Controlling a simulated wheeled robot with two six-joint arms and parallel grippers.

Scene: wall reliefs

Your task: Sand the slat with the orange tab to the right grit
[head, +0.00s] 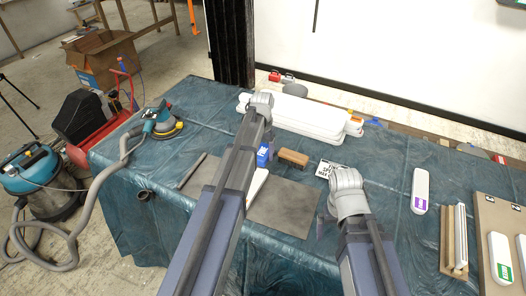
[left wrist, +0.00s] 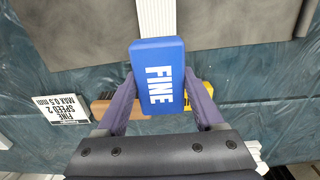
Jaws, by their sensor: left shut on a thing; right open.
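My left gripper (left wrist: 162,84) is shut on a blue block (left wrist: 158,62) marked FINE, which also shows in the head view (head: 263,155). A white ridged slat (left wrist: 156,16) lies on a dark grey mat (head: 285,207), just beyond the block in the left wrist view. In the head view my left arm hides part of this slat (head: 256,184); no tab shows on it. I cannot tell whether block and slat touch. A small orange patch (head: 356,119) shows beside the white stack at the back. My right gripper (head: 327,222) is open and empty, right of the mat.
A brown block (head: 293,157) and a sign reading FINE SPEED 2 (head: 328,169) stand behind the mat. A white stack (head: 300,112) lies farther back. Slats with purple (head: 420,190) and green (head: 500,258) labels lie right. A sander (head: 160,122) with a hose sits left.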

